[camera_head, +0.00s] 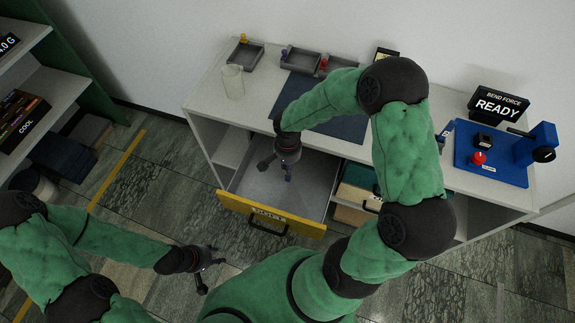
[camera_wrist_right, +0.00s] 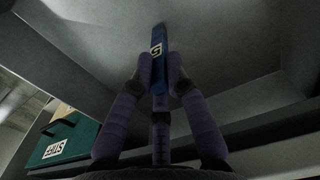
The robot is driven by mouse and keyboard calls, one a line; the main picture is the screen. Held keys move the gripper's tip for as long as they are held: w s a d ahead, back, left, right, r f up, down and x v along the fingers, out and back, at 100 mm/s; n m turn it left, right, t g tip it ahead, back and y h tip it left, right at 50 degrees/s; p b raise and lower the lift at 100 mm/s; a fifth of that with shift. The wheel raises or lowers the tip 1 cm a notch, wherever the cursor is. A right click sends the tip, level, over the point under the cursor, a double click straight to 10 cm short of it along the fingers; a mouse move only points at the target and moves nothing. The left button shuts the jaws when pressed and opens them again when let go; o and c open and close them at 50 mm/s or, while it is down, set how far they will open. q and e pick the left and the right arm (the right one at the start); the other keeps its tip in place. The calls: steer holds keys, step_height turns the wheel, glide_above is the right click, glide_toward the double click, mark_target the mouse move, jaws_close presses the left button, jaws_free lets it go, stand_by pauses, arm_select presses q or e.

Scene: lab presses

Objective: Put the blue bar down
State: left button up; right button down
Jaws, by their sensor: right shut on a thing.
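My right gripper (camera_head: 283,172) reaches down into the open drawer (camera_head: 308,188) of the white desk. In the right wrist view its fingers (camera_wrist_right: 160,78) are shut on the blue bar (camera_wrist_right: 159,66), which has a white label with an S. The bar points away from the fingers over the grey drawer interior; whether it touches the floor I cannot tell. In the head view I cannot make out the bar at the gripper. My left gripper (camera_head: 208,268) is open and empty, low at the left, in front of the desk.
The desk top holds a dark blue mat (camera_head: 340,122), grey trays (camera_head: 247,55), a clear beaker (camera_head: 233,80) and a blue press (camera_head: 490,157) beside a READY display (camera_head: 497,105). A green box (camera_wrist_right: 68,137) stands beside the drawer. Shelves (camera_head: 50,85) are at the left.

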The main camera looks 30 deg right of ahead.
steer(key=shift+f, duration=0.2)
steer(key=c, duration=1.2)
jaws_free()
steer(key=shift+r, duration=0.15)
steer(key=shift+r, duration=0.2)
step_height(320, 180, up, 12)
steer(key=p, duration=0.3)
steer(key=shift+f+p, duration=0.1)
steer(key=shift+p, duration=0.3)
steer(key=shift+c, duration=0.4)
